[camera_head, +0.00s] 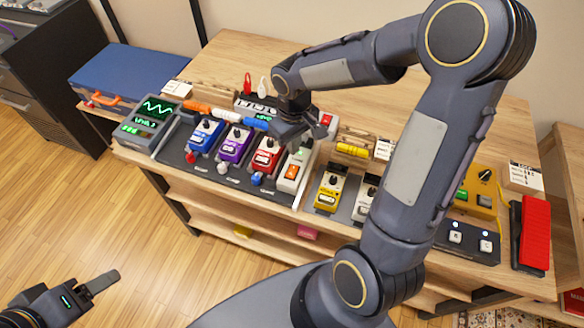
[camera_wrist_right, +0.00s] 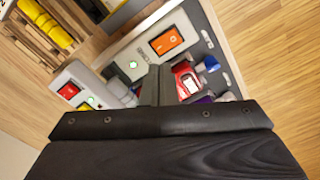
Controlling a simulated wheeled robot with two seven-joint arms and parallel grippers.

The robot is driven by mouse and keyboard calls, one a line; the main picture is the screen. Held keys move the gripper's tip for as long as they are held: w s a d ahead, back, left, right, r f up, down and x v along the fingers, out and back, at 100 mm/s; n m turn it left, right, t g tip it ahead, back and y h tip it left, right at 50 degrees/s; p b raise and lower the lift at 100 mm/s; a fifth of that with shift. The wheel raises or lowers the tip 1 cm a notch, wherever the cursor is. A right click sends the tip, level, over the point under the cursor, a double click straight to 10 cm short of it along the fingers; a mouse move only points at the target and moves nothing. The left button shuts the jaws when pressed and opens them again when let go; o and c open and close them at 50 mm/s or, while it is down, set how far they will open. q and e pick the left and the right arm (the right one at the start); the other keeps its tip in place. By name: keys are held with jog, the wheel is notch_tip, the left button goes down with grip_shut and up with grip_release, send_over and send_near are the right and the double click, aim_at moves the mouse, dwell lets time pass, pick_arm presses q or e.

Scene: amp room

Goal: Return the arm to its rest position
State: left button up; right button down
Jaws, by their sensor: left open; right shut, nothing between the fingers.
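My right arm reaches across the workbench (camera_head: 240,52) from the lower right. I cannot tell whether the fingertips touch anything. My left gripper (camera_head: 92,288) is open and empty above the wooden floor at the lower left. My right forearm hides part of the bench's right side.
Blue (camera_head: 206,136), purple (camera_head: 235,144) and red (camera_head: 268,155) pedals stand on a dark board. A tester with a green trace (camera_head: 152,118) is at the left. A yellow pedal (camera_head: 330,188) and a red foot pedal (camera_head: 534,232) stand to the right. Floor at the lower left is clear.

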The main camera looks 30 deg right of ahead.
jog(key=shift+r, duration=0.1)
jog(key=s+a+r+m+t+y, duration=0.2)
jog(key=s+r, duration=0.3)
jog(key=s, duration=0.3)
jog(key=s+a+r+m+t+y, duration=0.1)
jog(key=s+a+r+t, duration=0.1)
jog(key=s+r, duration=0.3)
jog(key=s+t, duration=0.1)
jog(key=s, duration=0.3)
jog(key=shift+r+m+t+y, duration=0.15)
jog(key=shift+m+t+y, duration=0.15)
jog(key=shift+m+y, duration=0.1)
